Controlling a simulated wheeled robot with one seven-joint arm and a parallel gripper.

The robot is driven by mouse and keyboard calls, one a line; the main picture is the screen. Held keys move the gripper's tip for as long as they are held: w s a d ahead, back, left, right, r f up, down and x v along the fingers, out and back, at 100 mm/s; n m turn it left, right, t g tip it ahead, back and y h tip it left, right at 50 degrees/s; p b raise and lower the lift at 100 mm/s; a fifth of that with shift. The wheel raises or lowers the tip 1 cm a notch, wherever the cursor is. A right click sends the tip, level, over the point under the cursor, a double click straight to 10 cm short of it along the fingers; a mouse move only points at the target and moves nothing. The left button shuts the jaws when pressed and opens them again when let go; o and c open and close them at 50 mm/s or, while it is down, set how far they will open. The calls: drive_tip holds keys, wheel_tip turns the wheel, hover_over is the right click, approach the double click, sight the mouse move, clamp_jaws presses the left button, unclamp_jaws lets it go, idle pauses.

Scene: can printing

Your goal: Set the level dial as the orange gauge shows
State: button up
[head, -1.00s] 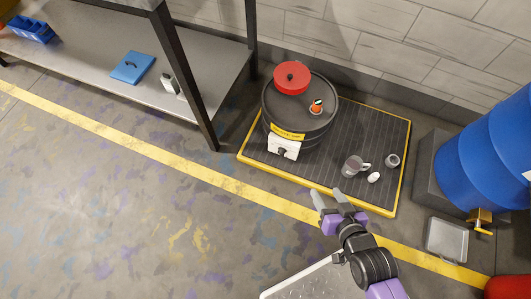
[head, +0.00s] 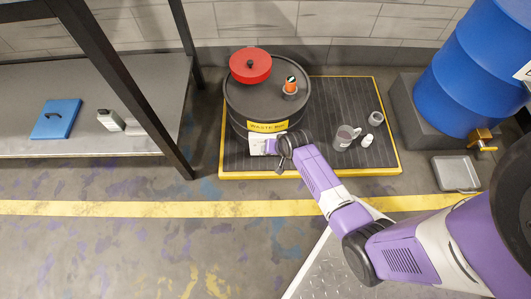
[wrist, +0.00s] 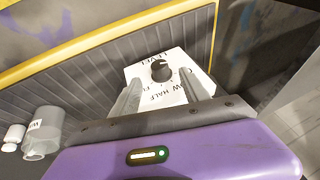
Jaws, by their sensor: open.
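The level dial is a dark round knob (wrist: 161,70) on a white panel lettered LEVEL, HALF and partly hidden LOW and FULL in the wrist view. Its exact pointing is too small to tell. The panel (head: 256,145) is on the front of the black waste drum (head: 238,106). My gripper (wrist: 163,92) is open, its fingers apart over the panel on either side of the lettering; I cannot tell whether they touch it. In the head view my wrist hides much of the panel. The orange gauge (head: 290,85) stands on the drum's lid; its reading is too small to read.
A mug (head: 344,138), a white bottle (head: 367,140) and a small cup (head: 376,117) stand on the yellow-edged mat (head: 386,150). A blue barrel (head: 470,80) is right; a metal table (head: 150,80) is left.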

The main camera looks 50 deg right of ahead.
drive_tip(key=b+x, duration=0.3)
drive_tip(key=x, duration=0.3)
drive_tip(key=shift+r, duration=0.1)
clamp_jaws()
